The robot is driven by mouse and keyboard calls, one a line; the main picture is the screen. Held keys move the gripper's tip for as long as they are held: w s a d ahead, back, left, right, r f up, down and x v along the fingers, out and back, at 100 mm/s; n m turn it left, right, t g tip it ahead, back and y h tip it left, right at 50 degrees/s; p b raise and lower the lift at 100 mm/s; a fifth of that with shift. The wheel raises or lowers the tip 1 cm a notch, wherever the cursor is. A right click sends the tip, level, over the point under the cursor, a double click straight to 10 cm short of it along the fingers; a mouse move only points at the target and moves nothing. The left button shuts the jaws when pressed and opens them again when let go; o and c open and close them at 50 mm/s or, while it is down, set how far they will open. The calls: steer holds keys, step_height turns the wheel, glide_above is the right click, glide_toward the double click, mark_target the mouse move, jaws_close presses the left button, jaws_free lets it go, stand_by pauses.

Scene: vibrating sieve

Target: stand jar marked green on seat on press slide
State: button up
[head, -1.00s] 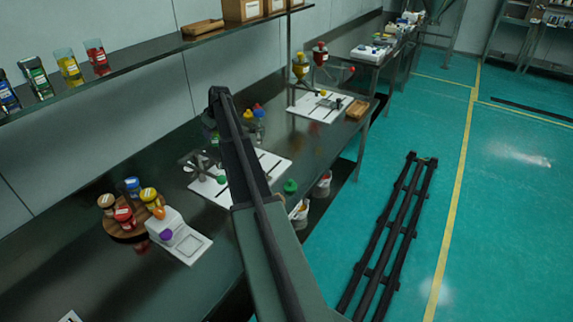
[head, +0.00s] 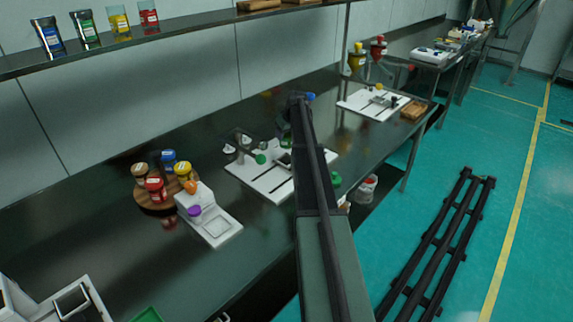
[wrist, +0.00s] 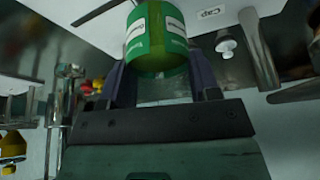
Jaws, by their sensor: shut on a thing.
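In the wrist view a green jar (wrist: 158,48) with white labels sits between the two fingers of my gripper (wrist: 160,80), which is shut on it. A white board lies beyond the jar, with a "Cap" label (wrist: 210,13) beside it. In the head view my dark arm reaches over the near white board (head: 263,180), which has dark slots and a small press with a green knob (head: 260,159). A dark block (head: 285,160) sits on this board beside my arm. My arm hides most of the gripper and jar there. I cannot tell whether the jar touches the board.
A round wooden rack (head: 155,200) holds several coloured jars beside a white device (head: 212,222). Another white board (head: 372,103) stands farther along the bench. A shelf (head: 105,48) above holds coloured containers, including a green one (head: 85,28). The bench front left is partly clear.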

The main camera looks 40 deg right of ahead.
mark_target(287, 145)
step_height(287, 145, down, 7)
steer(key=b, duration=0.5)
steer(key=shift+f, duration=0.2)
steer(key=shift+r, duration=0.3)
steer(key=shift+f, duration=0.25)
steer(key=o, duration=0.9)
steer(key=shift+r, duration=0.1)
steer(key=shift+s+r+p, duration=0.1)
steer(key=shift+r+p, duration=0.4)
steer(key=p+v, duration=1)
steer(key=v, duration=0.1)
steer(key=shift+r, duration=0.15)
